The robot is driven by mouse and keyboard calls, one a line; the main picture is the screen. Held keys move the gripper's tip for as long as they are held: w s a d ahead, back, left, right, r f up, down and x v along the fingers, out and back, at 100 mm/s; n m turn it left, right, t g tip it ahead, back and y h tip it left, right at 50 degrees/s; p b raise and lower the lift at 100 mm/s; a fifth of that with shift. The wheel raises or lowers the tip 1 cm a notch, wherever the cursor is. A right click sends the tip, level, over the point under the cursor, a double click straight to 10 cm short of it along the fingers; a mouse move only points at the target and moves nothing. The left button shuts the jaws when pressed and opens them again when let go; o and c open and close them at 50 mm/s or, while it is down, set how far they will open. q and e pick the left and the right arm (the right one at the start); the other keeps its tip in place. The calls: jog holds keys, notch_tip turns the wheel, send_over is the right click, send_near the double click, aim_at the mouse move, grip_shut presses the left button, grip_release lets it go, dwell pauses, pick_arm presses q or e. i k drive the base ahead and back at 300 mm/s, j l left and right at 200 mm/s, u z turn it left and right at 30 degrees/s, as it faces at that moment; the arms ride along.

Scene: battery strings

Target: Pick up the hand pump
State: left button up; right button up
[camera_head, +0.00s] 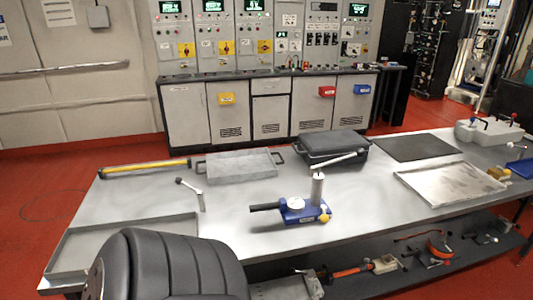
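The hand pump (297,212) stands upright on the grey metal table, a little right of the picture's middle. It has a blue base, a round white-faced gauge, a grey upright cylinder and a black grip sticking out to the left. A long lever with a pale end slants up to the right from the top of its cylinder. The lever's upper end overlaps the black case behind it in the picture. Neither of my grippers shows in the head view, and nothing is seen touching the pump.
Behind the pump are a grey flat box (240,166) and a black case (334,146). A small T-handled tool (192,192) and a yellow bar (146,169) lie left. Trays sit front left (95,246) and right (450,186). Bare tabletop (375,205) lies right of the pump.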

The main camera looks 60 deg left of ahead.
aim_at(294, 211)
jog(key=u, duration=1.65)
jog(key=i+z, duration=0.2)
jog(key=z, duration=0.2)
jog(key=i+j+z, duration=0.1)
jog(key=i+z, duration=0.25)
jog(key=k, duration=0.1)
